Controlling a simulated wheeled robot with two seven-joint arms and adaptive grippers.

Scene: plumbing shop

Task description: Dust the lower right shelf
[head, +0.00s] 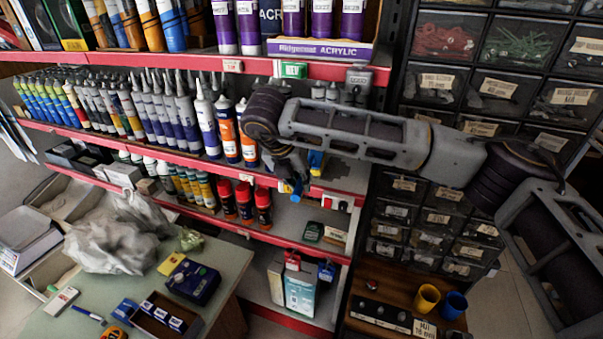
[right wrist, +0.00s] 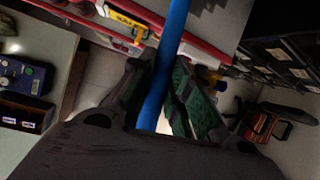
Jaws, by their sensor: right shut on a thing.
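My right gripper (head: 291,178) hangs in front of the right part of the shelving, partly hidden by my arm. In the right wrist view its two fingers (right wrist: 163,85) are closed around a blue rod (right wrist: 174,30), which runs up out of the picture. A small blue piece of the rod (head: 296,188) shows at the gripper in the head view. The rod's far end is not visible. The lower right shelf (head: 285,213), with a red front edge, lies below and behind the gripper. I cannot see dust clearly. My left gripper is out of view.
Red-capped spray cans (head: 244,203) stand left on the lower shelf, close to the gripper. Tubes and bottles (head: 205,122) fill the shelf above. Drawer cabinets (head: 440,215) stand to the right. A table (head: 100,290) with small boxes is at lower left.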

